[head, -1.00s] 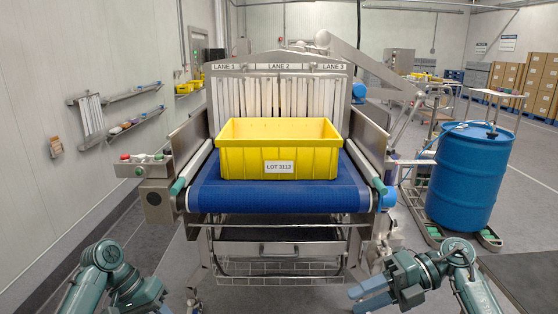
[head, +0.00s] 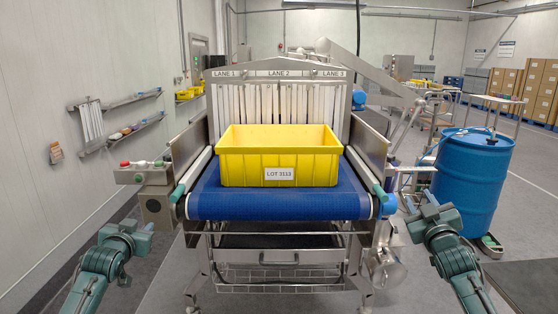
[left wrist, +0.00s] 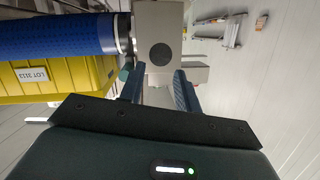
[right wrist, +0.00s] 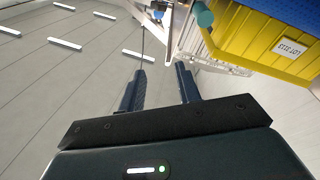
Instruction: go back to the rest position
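My left gripper (head: 125,238) is up at the lower left in the head view, left of the conveyor. Its fingers stand apart with nothing between them in the left wrist view (left wrist: 157,88). My right gripper (head: 430,215) is up at the lower right, between the conveyor and the blue drum. Its fingers are also apart and empty in the right wrist view (right wrist: 160,85). The yellow bin (head: 240,172), labelled LOT 3113, sits upright on the blue conveyor belt (head: 280,205), clear of both grippers.
The strip-curtained tunnel (head: 230,105) stands behind the bin. A control box (head: 145,175) with buttons sticks out at the conveyor's left. A blue drum (head: 466,180) stands at the right. Wall shelves (head: 125,130) are at the left. Floor shows on both sides of the conveyor.

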